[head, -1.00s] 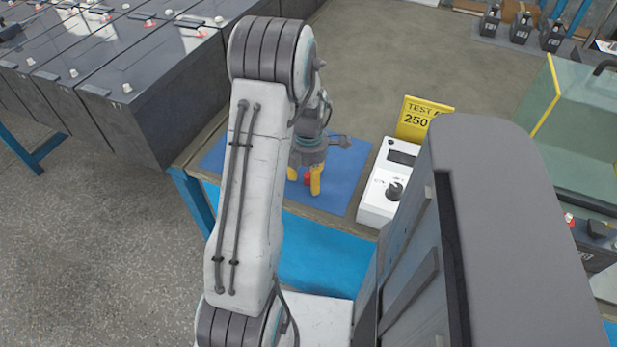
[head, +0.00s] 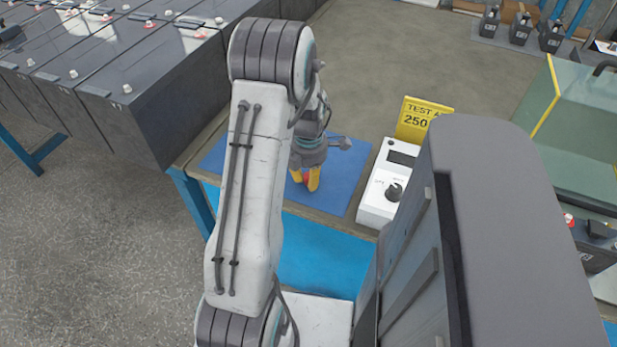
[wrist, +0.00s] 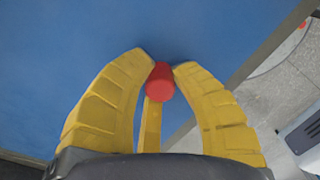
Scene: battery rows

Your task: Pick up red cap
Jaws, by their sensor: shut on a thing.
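The red cap (wrist: 160,82) is between the tips of my yellow gripper fingers in the wrist view, with the blue mat (wrist: 60,60) behind it. My gripper (wrist: 160,70) is shut on the cap. In the head view my gripper (head: 305,178) points down over the blue mat (head: 345,175), and only a small bit of the red cap (head: 307,177) shows between the fingers. I cannot tell whether the cap touches the mat.
A white meter box (head: 378,208) with a dial stands right of the mat, with a yellow "TEST 250" sign (head: 412,128) behind it. Large dark batteries (head: 190,95) stand in rows at the left. The mat around my gripper is clear.

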